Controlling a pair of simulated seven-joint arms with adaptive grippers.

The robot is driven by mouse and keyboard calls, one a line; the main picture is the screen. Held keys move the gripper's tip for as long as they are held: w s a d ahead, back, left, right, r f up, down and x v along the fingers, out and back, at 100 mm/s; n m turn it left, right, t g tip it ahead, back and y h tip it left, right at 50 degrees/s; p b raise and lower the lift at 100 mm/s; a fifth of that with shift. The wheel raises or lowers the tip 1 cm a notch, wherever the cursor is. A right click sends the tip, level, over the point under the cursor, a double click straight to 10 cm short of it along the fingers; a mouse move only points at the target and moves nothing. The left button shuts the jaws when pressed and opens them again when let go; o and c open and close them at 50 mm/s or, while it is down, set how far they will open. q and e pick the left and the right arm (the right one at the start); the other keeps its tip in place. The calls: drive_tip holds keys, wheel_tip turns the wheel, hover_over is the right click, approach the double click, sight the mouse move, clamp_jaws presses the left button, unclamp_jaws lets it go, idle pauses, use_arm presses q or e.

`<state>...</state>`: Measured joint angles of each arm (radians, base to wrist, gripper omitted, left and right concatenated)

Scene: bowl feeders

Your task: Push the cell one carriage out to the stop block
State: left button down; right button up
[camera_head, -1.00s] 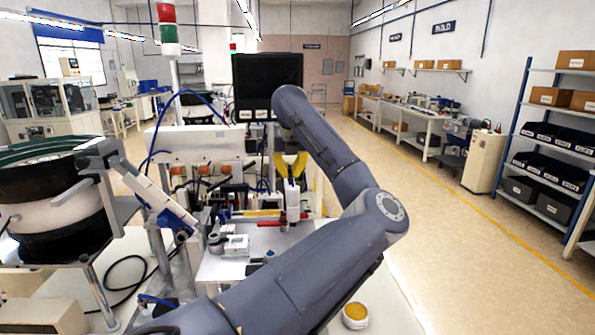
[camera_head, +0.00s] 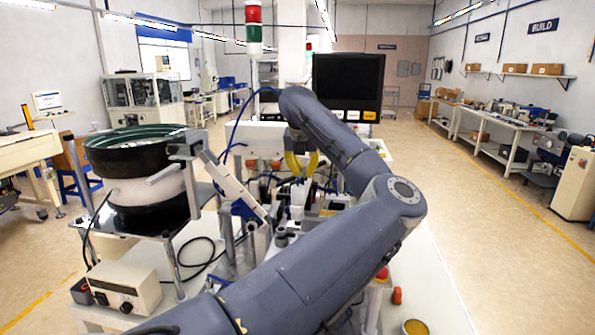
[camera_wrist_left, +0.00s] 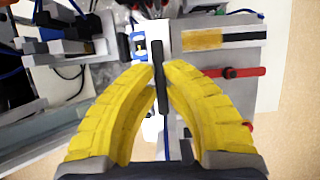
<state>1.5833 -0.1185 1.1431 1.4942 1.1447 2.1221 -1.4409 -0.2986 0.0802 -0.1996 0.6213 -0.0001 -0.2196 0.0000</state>
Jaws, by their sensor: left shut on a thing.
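My left gripper (camera_head: 300,178) has curved yellow fingers and is over the middle of the machine in the head view. In the left wrist view its fingertips (camera_wrist_left: 161,78) close on a narrow black upright bar (camera_wrist_left: 161,92), with a white block (camera_wrist_left: 158,35) just beyond. I cannot tell whether this bar belongs to the cell one carriage. The carriage and the stop block cannot be told apart from the other fixtures. My left arm hides much of the cell in the head view. My right gripper is not in view.
A bowl feeder (camera_head: 140,165) stands on the left, with a control box (camera_head: 125,285) below it. A red lever (camera_wrist_left: 235,72) and a plate with a gold block (camera_wrist_left: 201,40) lie right of the fingers. A black screen (camera_head: 348,82) stands behind.

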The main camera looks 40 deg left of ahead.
use_arm(q)
drive_tip(key=c, duration=1.5)
unclamp_jaws()
drive_tip(key=shift+s+a+f, duration=0.1)
drive_tip(key=shift+s+a, duration=0.2)
drive_tip(key=shift+a, duration=0.1)
drive_tip(key=shift+o, duration=0.2)
drive_tip(key=shift+w+d, duration=0.1)
drive_tip(key=shift+d+r, duration=0.15)
drive_tip(key=shift+r, duration=0.4)
drive_tip(key=v, duration=1.1)
